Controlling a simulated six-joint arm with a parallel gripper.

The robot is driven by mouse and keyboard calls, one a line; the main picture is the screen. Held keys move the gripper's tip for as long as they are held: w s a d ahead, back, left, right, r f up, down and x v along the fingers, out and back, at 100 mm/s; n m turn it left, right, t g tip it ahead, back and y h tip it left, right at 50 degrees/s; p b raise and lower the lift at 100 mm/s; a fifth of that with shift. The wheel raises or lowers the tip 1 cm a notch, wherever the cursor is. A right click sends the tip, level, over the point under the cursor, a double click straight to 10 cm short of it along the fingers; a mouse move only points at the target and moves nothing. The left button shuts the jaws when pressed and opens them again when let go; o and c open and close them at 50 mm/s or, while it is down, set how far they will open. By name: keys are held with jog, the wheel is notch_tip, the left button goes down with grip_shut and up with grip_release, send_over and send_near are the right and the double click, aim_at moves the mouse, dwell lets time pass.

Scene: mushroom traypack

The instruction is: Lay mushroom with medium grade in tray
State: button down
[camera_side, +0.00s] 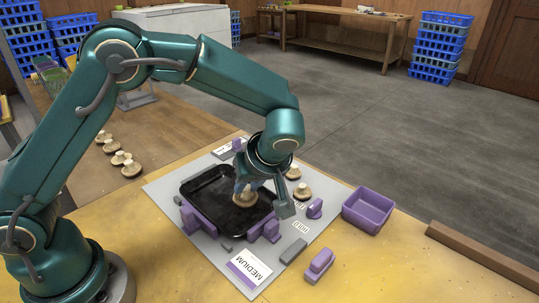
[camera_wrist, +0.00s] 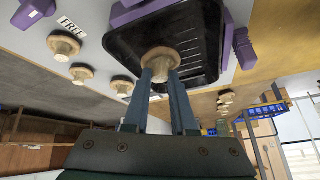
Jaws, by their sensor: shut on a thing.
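A tan mushroom (camera_side: 245,197) is held stem-up between the fingers of my gripper (camera_side: 247,188), over the black tray (camera_side: 207,183). In the wrist view the same mushroom (camera_wrist: 160,57) shows its cap over the ribbed tray floor, with the two fingers closed on its stem. I cannot tell whether the cap touches the tray floor. The tray (camera_wrist: 200,75) holds no other mushroom that I can see; my arm and gripper hide part of it. A card reading MEDIUM (camera_side: 249,269) lies in front of the tray.
Purple holders (camera_side: 192,218) stand around the tray. Loose mushrooms (camera_side: 302,191) sit to its right and several (camera_side: 131,168) to its left. A purple bin (camera_side: 368,209) stands at the right, beside a purple-and-grey block (camera_side: 319,264). A brown bar (camera_side: 484,257) lies on the yellow table.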

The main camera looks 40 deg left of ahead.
jog(key=shift+f, duration=1.15)
jog(key=shift+f, duration=0.1)
jog(key=c, duration=0.7)
grip_release()
jog(key=shift+c, duration=0.2)
jog(key=v, duration=1.1)
jog(key=s+a+r+m+t+h, duration=0.1)
jog(key=s+a+m+t+h, duration=0.1)
jog(key=s+m, duration=0.4)
jog(key=s+a+r+m+t+h, duration=0.1)
jog(key=s+a+r+m+h, duration=0.1)
jog(key=s+a+m+h, duration=0.2)
jog(key=s+m, duration=0.2)
jog(key=s, duration=0.2)
jog(key=shift+r+t+h, duration=0.25)
jog(key=shift+t+h, duration=0.05)
jog(key=shift+t, duration=0.1)
